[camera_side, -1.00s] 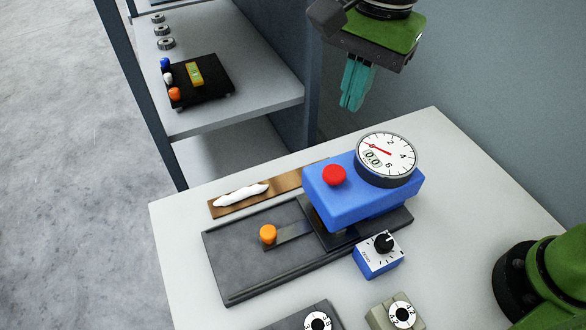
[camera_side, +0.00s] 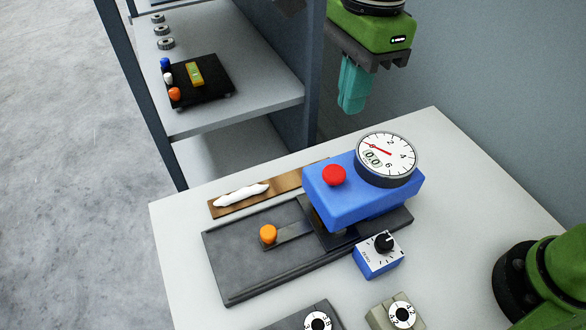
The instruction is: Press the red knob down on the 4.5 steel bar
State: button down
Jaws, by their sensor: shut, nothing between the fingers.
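The red knob (camera_side: 334,175) sits on top of a blue device (camera_side: 350,205) on the table. A round dial (camera_side: 387,159) on the device has its needle near 0, and its small display reads 0.0. The device stands on a dark grey base plate (camera_side: 235,270). A bar with an orange knob (camera_side: 268,234) sticks out from under it. My gripper (camera_side: 352,108) hangs above and behind the device, pointing down, its teal fingers shut and empty, clear of the red knob. Two blocks with round labels, one grey (camera_side: 307,316) and one beige (camera_side: 393,313), are at the front; the labels look like 3.8 and 4.2. No 4.5 label is readable.
A blue box with a black dial (camera_side: 379,256) stands in front of the device. A brown strip with a white fibre tuft (camera_side: 240,194) lies behind the base plate. A shelf (camera_side: 250,95) at the back left holds a black tray (camera_side: 205,92) and several metal rings.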

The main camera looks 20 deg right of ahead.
aim_at(337, 171)
jog(key=f, duration=1.2)
jog(key=shift+s+a, duration=0.1)
jog(key=shift+a, duration=0.25)
jog(key=shift+f, duration=1)
notch_tip(337, 171, up, 15)
jog(key=shift+d, duration=0.4)
